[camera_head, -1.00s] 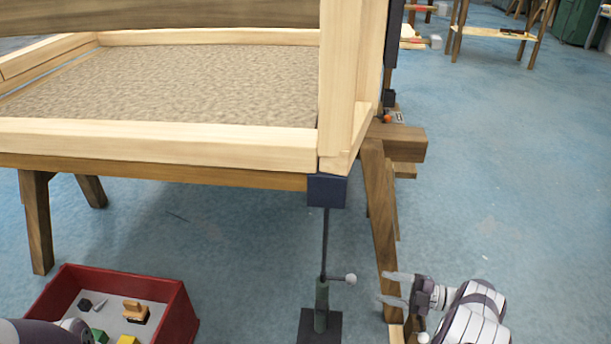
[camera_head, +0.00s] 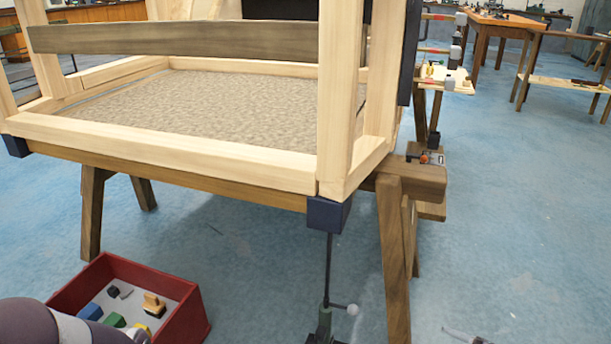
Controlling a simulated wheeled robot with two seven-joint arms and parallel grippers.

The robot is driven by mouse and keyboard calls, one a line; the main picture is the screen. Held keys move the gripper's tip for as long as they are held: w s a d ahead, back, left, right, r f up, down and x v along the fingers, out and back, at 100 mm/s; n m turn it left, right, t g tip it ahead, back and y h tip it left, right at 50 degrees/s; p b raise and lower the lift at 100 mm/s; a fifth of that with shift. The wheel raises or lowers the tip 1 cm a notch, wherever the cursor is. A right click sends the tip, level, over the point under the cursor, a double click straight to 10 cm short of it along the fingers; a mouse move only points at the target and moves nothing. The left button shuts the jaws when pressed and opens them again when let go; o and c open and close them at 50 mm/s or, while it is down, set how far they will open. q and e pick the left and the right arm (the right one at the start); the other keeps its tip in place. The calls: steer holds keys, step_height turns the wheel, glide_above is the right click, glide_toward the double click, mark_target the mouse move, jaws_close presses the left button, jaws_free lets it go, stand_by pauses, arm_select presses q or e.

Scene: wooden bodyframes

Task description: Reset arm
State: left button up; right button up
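My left arm (camera_head: 45,325) comes in at the bottom left corner, in front of the red box. Its gripper fingers do not show. Of my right gripper (camera_head: 465,335), only a grey finger and a small dark part show at the bottom edge, over the blue floor, right of the trestle leg. I cannot see both fingers, nor anything held. The wooden bodyframe (camera_head: 160,138) rests on a wooden trestle, with pale posts and a brown plank (camera_head: 180,39) across it. My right gripper is below the bodyframe and apart from it.
A red box (camera_head: 185,318) with several small tools or blocks stands at the lower left. A dark clamp stand (camera_head: 327,270) rises to the bodyframe's front corner. A trestle leg (camera_head: 392,260) stands beside it. Blue floor at the right is clear; workbenches are at the back.

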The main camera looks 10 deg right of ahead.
steer(key=w+d+f+m+g+h+p, duration=0.1)
steer(key=w+d+f+m+h+p, duration=0.15)
steer(key=d+m+h, duration=0.7)
steer(key=s+a+r+m+g+h+p, duration=0.1)
steer(key=s+a+r+m+g+p, duration=0.3)
steer(key=s+a+r, duration=0.5)
steer(key=s+a+r+m+g+p, duration=0.3)
steer(key=s+a+r+g, duration=0.15)
steer(key=a+r, duration=0.8)
steer(key=s+a+r+m+g+h+p, duration=0.1)
steer(key=s+a+r+m+g+p, duration=0.25)
steer(key=s+a+r, duration=0.6)
steer(key=w+a+r+t+p, duration=0.1)
steer(key=a+r+p, duration=0.1)
steer(key=r+p, duration=1.8)
steer(key=w+a+r+n+t+p, duration=0.1)
steer(key=w+a+r+p, duration=0.1)
steer(key=r+p, duration=1.8)
step_height(320, 180, up, 6)
steer(key=shift+a+f+n, duration=0.2)
steer(key=shift+f+n, duration=0.05)
steer(key=shift+n, duration=0.05)
steer(key=shift+w+a+y, duration=0.1)
steer(key=shift+w+y, duration=0.05)
steer(key=shift+y, duration=0.1)
